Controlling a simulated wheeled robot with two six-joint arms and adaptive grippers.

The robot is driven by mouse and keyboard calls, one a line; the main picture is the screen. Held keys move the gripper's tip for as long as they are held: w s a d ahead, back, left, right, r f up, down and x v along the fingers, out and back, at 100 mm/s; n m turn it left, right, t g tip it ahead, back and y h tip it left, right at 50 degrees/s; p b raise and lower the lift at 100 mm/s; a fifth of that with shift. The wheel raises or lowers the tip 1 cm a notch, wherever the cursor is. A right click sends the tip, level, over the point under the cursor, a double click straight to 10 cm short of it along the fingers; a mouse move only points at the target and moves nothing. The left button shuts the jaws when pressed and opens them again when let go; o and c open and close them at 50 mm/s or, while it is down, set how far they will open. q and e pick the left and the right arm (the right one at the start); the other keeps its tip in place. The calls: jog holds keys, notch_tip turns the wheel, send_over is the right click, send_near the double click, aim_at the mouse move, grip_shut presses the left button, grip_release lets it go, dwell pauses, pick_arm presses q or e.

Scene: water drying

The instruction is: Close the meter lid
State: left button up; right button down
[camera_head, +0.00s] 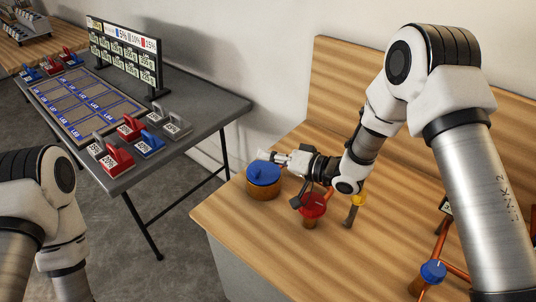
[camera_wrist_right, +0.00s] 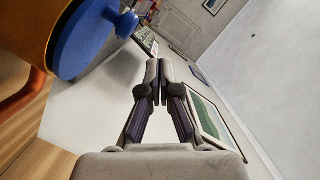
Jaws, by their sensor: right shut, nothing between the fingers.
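The water meter is a round brass body (camera_head: 264,191) with a blue lid (camera_head: 263,173), on the wooden bench near its left edge. The lid appears to lie over the top of the body. In the right wrist view the blue lid (camera_wrist_right: 86,40) shows at upper left against the brass body (camera_wrist_right: 30,28). My right gripper (camera_head: 264,156) points left, just behind and above the lid in the head view. Its fingers (camera_wrist_right: 159,68) are together and empty, apart from the lid in the wrist view. My left gripper is out of view.
A red valve handle (camera_head: 312,204) and a yellow handle (camera_head: 358,199) stand right of the meter, close to my right wrist. A blue valve handle (camera_head: 433,271) and copper pipes are at lower right. A grey table (camera_head: 205,105) with colored blocks stands left, across a gap.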

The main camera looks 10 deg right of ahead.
aim_at(267, 176)
jog(key=shift+r, duration=0.15)
notch_tip(267, 176, up, 5)
jog(key=p, duration=0.5)
jog(key=s+a+b+v, duration=0.1)
jog(key=b+v, duration=0.1)
jog(key=v, duration=0.7)
jog(key=shift+s+b, duration=0.4)
jog(key=shift+s, duration=0.1)
